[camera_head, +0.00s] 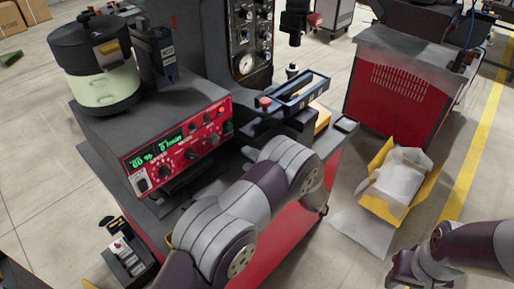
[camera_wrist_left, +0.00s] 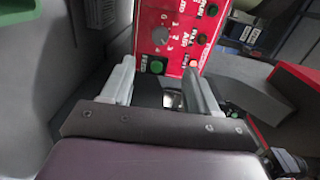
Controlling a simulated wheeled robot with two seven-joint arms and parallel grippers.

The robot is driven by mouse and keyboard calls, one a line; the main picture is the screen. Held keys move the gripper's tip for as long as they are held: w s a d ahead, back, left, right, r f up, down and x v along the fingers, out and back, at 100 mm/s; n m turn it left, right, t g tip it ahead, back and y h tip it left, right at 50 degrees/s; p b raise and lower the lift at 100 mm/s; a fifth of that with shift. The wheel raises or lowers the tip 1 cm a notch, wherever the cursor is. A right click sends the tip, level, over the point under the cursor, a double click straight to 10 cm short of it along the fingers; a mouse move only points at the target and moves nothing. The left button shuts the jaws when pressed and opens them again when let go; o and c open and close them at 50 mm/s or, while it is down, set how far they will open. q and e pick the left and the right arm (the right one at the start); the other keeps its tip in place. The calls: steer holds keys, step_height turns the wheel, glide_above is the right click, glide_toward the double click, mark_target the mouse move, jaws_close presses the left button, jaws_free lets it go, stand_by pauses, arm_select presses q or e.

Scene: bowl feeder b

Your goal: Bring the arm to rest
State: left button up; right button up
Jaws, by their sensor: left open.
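My left arm (camera_head: 245,205) comes in from the bottom and reaches up and right across the front of the machine. Its gripper (camera_head: 248,152) is mostly hidden behind the arm, near the right end of the red control panel (camera_head: 180,148). In the left wrist view the left gripper (camera_wrist_left: 160,88) has its two grey fingers well apart, with nothing held between them. A green button (camera_wrist_left: 157,65) on the panel shows just beyond the fingers. My right arm (camera_head: 465,248) shows at the bottom right; its gripper cannot be made out.
A bowl feeder (camera_head: 102,85) stands on the machine top. A gauge panel (camera_head: 243,45) and a dark-framed tray (camera_head: 300,92) are behind the arm. A yellow box with white lining (camera_head: 405,178) lies on the floor at right, before a red cabinet (camera_head: 400,90).

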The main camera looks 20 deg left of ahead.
arm_select(q)
steer(key=w+d+f+n+t+h, duration=0.2)
steer(key=w+d+f+t+h, duration=0.15)
steer(key=d+f+h, duration=0.55)
steer(key=s+d+g+h, duration=0.2)
steer(key=s+d+h, duration=0.1)
steer(key=h, duration=0.3)
steer(key=s+r+n+g+h, duration=0.1)
steer(key=s+r+g, duration=0.15)
steer(key=s, duration=0.55)
steer(key=s+r+n+g+h, duration=0.1)
steer(key=s+r+g, duration=0.15)
steer(key=s, duration=0.45)
steer(key=s+a+r+g, duration=0.1)
steer(key=s+a+r, duration=0.6)
steer(key=s, duration=0.2)
steer(key=shift+y, duration=0.3)
